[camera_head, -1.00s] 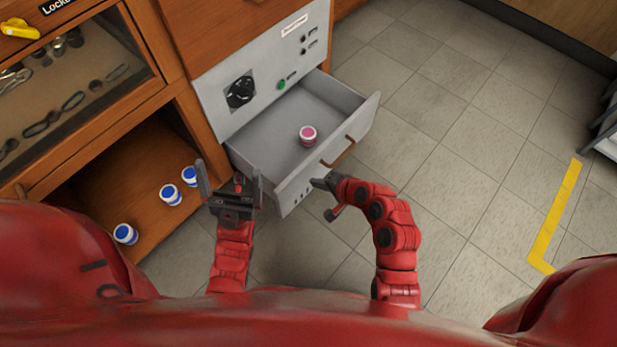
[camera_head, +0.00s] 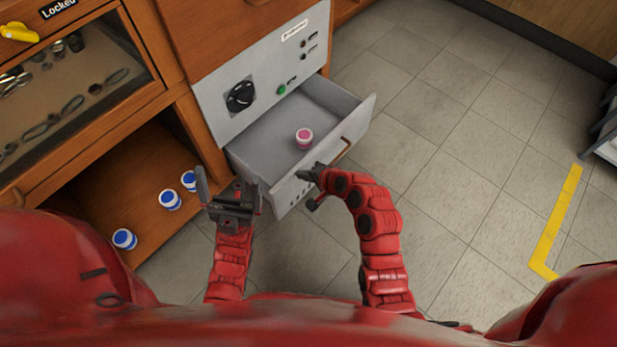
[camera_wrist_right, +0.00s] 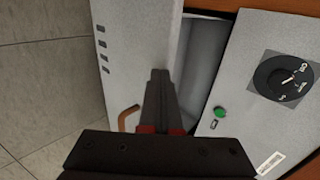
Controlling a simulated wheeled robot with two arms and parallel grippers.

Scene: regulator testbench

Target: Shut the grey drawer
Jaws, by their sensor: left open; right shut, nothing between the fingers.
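The grey drawer (camera_head: 318,160) stands pulled out below a grey panel (camera_head: 262,70). A small pink-and-white jar (camera_head: 304,138) stands inside it. The drawer's brown handle (camera_head: 344,150) is on its front; it also shows in the right wrist view (camera_wrist_right: 127,117). My right gripper (camera_head: 303,172) is shut and empty, close to the drawer front; I cannot tell whether it touches. In the right wrist view its closed fingers (camera_wrist_right: 160,80) overlap the drawer front's edge. My left gripper (camera_head: 229,190) is open and empty, left of the drawer's near corner.
Blue-and-white jars (camera_head: 170,199) stand on the open wooden shelf at left. A glass-fronted case (camera_head: 75,90) with tools is above it, with a yellow object (camera_head: 19,33). Tiled floor (camera_head: 450,170) is free at right, with a yellow line (camera_head: 556,222).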

